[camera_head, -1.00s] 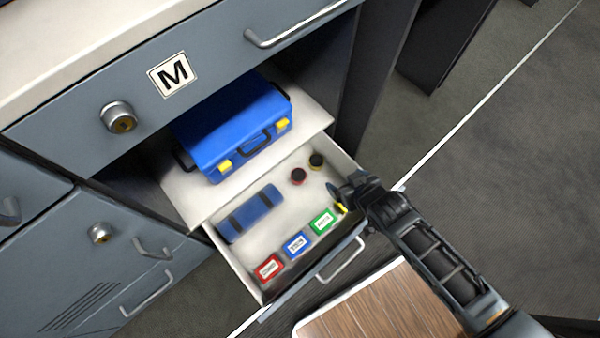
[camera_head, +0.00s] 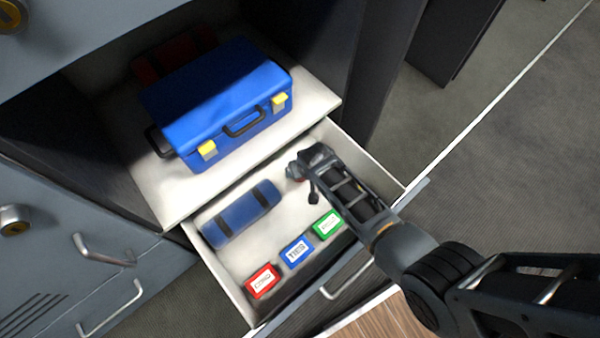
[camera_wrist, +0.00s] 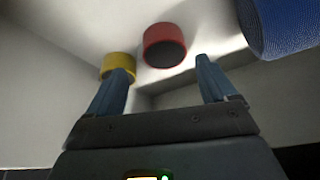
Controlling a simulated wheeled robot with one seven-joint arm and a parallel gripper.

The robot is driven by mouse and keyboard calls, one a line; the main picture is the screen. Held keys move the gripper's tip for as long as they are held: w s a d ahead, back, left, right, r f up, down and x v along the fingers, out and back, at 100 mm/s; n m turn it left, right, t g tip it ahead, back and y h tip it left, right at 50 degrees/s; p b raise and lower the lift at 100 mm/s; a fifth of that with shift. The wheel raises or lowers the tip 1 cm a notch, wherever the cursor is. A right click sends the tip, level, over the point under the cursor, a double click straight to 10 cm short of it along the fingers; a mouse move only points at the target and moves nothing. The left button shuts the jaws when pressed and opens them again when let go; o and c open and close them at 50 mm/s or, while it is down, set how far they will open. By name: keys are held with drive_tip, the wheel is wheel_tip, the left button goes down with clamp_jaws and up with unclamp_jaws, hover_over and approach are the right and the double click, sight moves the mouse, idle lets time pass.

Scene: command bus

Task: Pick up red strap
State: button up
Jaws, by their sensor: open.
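The red strap (camera_wrist: 165,44) looks like a short round roll in the drawer (camera_head: 236,292). In the wrist view it is at the top middle, ahead of and between the fingers of my gripper (camera_wrist: 161,66). The fingers are open, with nothing gripped between them. A yellow roll (camera_wrist: 117,62) sits just left of the red one, partly behind the left fingertip. In the head view my gripper (camera_head: 304,168) is over the drawer's back right part and hides most or all of both rolls.
A dark blue roll (camera_head: 240,213) with black bands lies to the left in the drawer. Red (camera_head: 262,282), blue (camera_head: 297,251) and green (camera_head: 327,224) labelled boxes line its front. A blue case (camera_head: 222,105) stands on the shelf behind, with a dark red object (camera_head: 172,55) behind it.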

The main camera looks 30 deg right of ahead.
drive_tip(key=shift+b+x, duration=1.6)
drive_tip(key=shift+x, duration=0.75)
drive_tip(key=shift+w, duration=0.1)
drive_tip(key=c, duration=0.9)
